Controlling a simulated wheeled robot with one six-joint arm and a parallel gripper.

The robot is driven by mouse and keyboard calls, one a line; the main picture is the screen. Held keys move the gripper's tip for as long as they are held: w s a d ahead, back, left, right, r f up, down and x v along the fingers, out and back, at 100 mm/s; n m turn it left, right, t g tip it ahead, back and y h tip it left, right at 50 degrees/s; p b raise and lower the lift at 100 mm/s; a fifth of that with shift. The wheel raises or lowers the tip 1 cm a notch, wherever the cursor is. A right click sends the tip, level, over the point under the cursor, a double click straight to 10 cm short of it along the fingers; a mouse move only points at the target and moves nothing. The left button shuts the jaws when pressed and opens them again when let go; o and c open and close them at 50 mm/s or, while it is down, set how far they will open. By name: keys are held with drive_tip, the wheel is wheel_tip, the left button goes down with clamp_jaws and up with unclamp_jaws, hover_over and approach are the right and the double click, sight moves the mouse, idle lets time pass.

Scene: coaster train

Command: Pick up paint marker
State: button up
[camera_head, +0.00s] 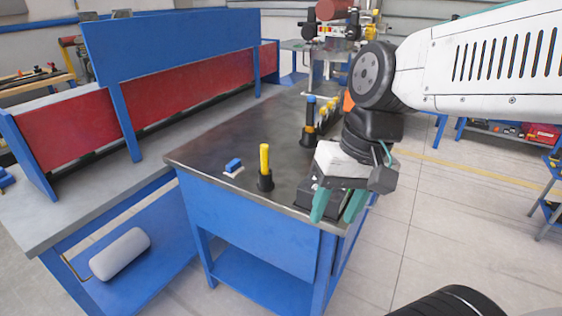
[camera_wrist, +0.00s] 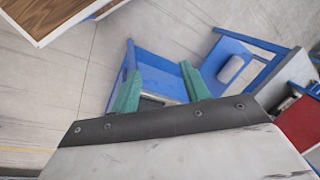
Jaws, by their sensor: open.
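A yellow paint marker (camera_head: 264,158) stands upright in a black round holder (camera_head: 265,181) near the front of the dark bench top (camera_head: 215,150). Another upright piece, dark with a blue top (camera_head: 311,108), stands in a black holder farther back. My gripper (camera_head: 337,208) has green fingers, spread apart with nothing between them. It hangs at the bench's front right corner, to the right of the yellow marker and apart from it. In the wrist view the open fingers (camera_wrist: 160,87) point toward blue framework and floor. No marker shows there.
A small blue and white block (camera_head: 233,167) lies left of the marker. A dark box (camera_head: 315,196) sits partly behind my gripper. Several yellow and black items (camera_head: 328,113) line the bench's right side. A blue-framed bench with red panels (camera_head: 80,140) stands left.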

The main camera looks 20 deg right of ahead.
drive_tip(key=w+a+m+y, duration=0.4)
drive_tip(key=w+m, duration=0.1)
drive_tip(key=w, duration=0.2)
drive_tip(key=m+t+y, duration=0.3)
drive_tip(key=m+t, duration=0.6)
drive_tip(key=m, duration=1)
approach(267, 156)
drive_tip(key=x, duration=0.5)
drive_tip(key=shift+w+f, duration=0.1)
drive_tip(key=shift+m, duration=0.3)
drive_tip(key=x, duration=0.7)
drive_tip(key=shift+w+a+f, duration=0.1)
drive_tip(key=shift+w+f, duration=0.15)
drive_tip(key=shift+w, duration=0.05)
clamp_jaws()
